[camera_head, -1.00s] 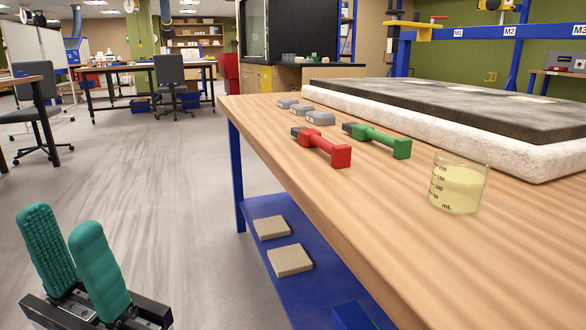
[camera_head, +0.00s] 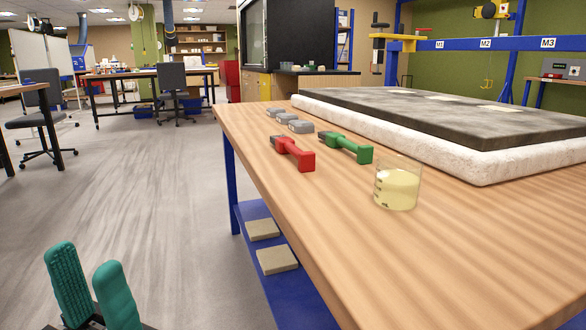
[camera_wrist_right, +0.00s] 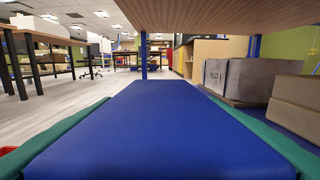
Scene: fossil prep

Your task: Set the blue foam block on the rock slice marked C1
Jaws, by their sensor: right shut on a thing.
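The blue foam block (camera_wrist_right: 155,130) fills the lower middle of the right wrist view. My right gripper (camera_wrist_right: 158,122) is shut on it, with a green finger along each side. The block is under the wooden tabletop and is out of sight in the head view. Two tan slabs, a farther one (camera_head: 262,229) and a nearer one (camera_head: 277,260), lie flat on the blue lower shelf in the head view. No C1 mark can be read on either. My left gripper (camera_head: 87,262) is open and empty over the floor at lower left.
The wooden table (camera_head: 440,260) carries a beaker (camera_head: 397,188), a red tool (camera_head: 294,153), a green tool (camera_head: 347,149) and a dark slab (camera_head: 430,112) on a white base. Grey and tan blocks (camera_wrist_right: 233,79) stand right of the foam block. Open floor (camera_head: 150,200) lies left.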

